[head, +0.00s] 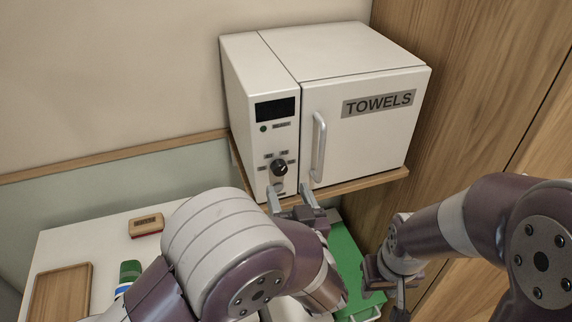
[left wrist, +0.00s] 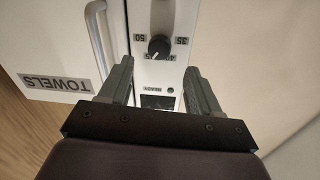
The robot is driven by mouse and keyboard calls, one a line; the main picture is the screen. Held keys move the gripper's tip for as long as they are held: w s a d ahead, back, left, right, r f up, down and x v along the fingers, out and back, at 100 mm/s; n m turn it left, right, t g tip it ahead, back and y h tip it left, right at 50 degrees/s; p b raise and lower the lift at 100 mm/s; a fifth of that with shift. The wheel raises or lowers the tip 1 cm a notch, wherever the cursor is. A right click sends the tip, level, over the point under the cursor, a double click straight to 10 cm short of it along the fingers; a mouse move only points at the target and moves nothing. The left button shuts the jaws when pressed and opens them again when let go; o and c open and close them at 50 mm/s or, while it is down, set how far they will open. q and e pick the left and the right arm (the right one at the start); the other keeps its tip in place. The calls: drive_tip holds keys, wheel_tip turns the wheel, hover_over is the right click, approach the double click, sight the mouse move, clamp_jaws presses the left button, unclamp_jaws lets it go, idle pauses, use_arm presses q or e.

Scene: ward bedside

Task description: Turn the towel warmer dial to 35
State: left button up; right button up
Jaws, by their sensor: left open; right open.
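The white towel warmer (head: 365,135) stands on a wooden shelf, with a "TOWELS" label on its closed door. Its black dial (head: 280,169) is low on the left panel, ringed by small number labels. The dial (left wrist: 159,46) also shows upside down in the left wrist view, with 50 and 35 on opposite sides. Its white mark points to the upper right in the head view, not at 35. My left gripper (head: 290,190) is open just below and in front of the dial, not touching it. Its fingers (left wrist: 158,70) are empty. My right gripper (head: 386,284) is open, low at the right, partly hidden.
A door handle (head: 319,147) stands right of the dial. Below are a white table (head: 60,245), a wooden tray (head: 62,297), a brush-like block (head: 146,225) and a green surface (head: 345,262). Wood panelling (head: 460,90) bounds the right.

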sight(281, 172)
use_arm(q)
drive_tip(key=p+x, duration=0.1)
drive_tip(key=x, duration=0.4)
drive_tip(key=shift+w+r+p, duration=0.1)
drive_tip(key=shift+w+p, duration=0.2)
drive_tip(key=shift+w, duration=0.05)
drive_tip(key=shift+w+a, duration=0.2)
drive_tip(key=shift+w, duration=0.25)
use_arm(e)
wheel_tip(281, 172, up, 2)
drive_tip(key=shift+r, duration=0.25)
use_arm(q)
drive_tip(key=shift+c, duration=0.3)
